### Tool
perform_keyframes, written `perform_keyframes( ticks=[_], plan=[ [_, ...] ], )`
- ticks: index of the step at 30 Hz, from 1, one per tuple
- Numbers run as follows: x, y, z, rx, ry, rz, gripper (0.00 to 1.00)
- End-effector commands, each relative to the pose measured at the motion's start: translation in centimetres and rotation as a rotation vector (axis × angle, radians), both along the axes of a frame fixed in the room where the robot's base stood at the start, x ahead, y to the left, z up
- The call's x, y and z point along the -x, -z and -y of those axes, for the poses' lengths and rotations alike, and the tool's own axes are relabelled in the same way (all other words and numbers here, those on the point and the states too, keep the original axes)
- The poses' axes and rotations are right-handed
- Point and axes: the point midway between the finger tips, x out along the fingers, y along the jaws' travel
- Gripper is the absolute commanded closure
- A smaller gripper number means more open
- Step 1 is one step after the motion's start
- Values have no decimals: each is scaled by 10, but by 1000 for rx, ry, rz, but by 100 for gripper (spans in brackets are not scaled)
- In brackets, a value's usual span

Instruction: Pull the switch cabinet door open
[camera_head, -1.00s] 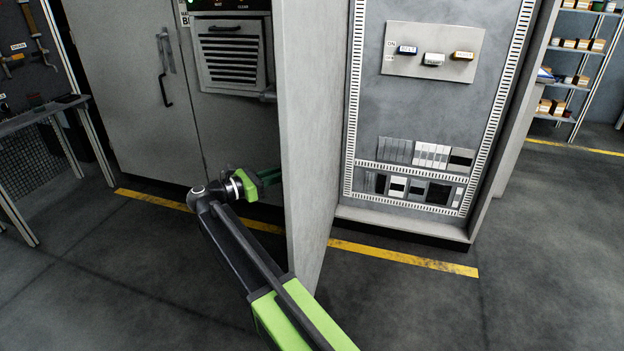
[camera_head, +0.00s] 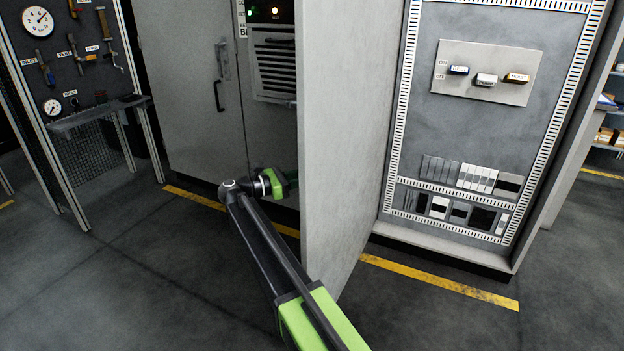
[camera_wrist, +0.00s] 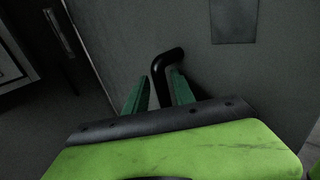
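The switch cabinet (camera_head: 478,125) has a grey inside with switches and labels. Its door (camera_head: 345,130) stands swung wide open, jutting toward the head camera, with a wide opening at its right. My gripper (camera_head: 290,178) is on the door's outer side, left of it in the head view; its fingertips are partly hidden behind the door edge. In the wrist view, the black bent door handle (camera_wrist: 160,78) lies between the green fingers of my gripper (camera_wrist: 160,82). Thin gaps seem to show beside the handle, so I cannot tell whether the fingers press on it.
A closed grey cabinet (camera_head: 192,95) with a dark handle stands behind my arm. A gauge panel with a bench (camera_head: 95,115) is at the left. A yellow floor line (camera_head: 440,282) runs before the cabinets. The floor at front left and right is clear.

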Motion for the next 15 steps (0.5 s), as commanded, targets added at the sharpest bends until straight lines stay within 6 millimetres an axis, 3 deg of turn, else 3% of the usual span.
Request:
perform_keyframes(
  ticks=[10, 15],
  plan=[
    [1, 1, -2, -3, 1, 0, 62],
    [8, 1, -23, -4, -2, -1, 62]
  ],
)
